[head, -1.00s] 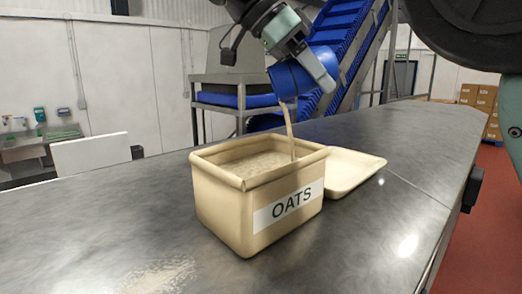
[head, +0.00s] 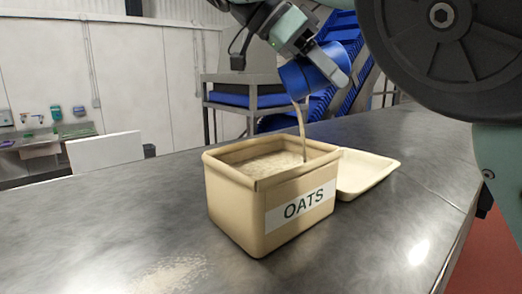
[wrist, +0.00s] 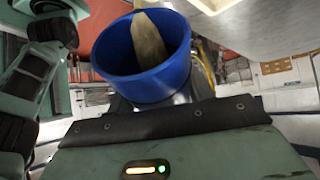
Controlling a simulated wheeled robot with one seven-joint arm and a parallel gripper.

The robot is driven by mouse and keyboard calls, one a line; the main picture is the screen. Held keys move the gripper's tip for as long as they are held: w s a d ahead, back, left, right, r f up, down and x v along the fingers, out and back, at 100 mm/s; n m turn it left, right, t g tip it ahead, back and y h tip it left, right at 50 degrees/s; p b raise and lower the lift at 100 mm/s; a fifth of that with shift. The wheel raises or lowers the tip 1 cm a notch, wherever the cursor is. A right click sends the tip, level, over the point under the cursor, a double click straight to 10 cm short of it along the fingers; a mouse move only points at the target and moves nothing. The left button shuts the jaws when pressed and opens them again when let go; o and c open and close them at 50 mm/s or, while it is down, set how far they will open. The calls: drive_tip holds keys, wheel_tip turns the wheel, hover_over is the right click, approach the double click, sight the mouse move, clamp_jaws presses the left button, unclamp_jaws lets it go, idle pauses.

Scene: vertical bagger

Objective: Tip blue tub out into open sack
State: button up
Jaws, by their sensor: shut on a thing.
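The blue tub (head: 301,79) is tilted steeply, mouth down, above the far right edge of a beige open-topped sack (head: 238,199) labelled OATS. My gripper (head: 322,62) is shut on the tub and holds it in the air. A thin tan stream (head: 301,130) runs from the tub's lip into the sack, just inside its far right rim. The sack stands upright, box-shaped, with a thick rim, and grain shows inside it. In the wrist view the blue tub (wrist: 146,88) has a tan band of grain in its mouth. How much is left inside is unclear.
A shallow beige tray (head: 366,178) lies on the metal table (head: 400,215) beside the sack. Pale grain (head: 170,275) is scattered at the table's front left. A blue conveyor (head: 345,28) rises behind. My arm fills the upper right.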

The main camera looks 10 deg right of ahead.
drive_tip(key=shift+a+r+h, duration=0.2)
drive_tip(key=shift+r+h, duration=0.05)
drive_tip(key=shift+h, duration=0.25)
drive_tip(key=shift+a, duration=0.1)
drive_tip(key=shift+d+f+y+b, duration=0.7)
drive_tip(key=shift+y+b, duration=0.35)
drive_tip(key=shift+y, duration=0.15)
drive_tip(key=shift+d+f+y+b, duration=0.1)
drive_tip(key=shift+f+y+b, duration=0.5)
drive_tip(key=shift+y+b, duration=0.4)
drive_tip(key=shift+d+f+y, duration=0.1)
drive_tip(key=shift+d+y, duration=0.1)
drive_tip(key=shift+y, duration=0.2)
drive_tip(key=shift+a, duration=0.2)
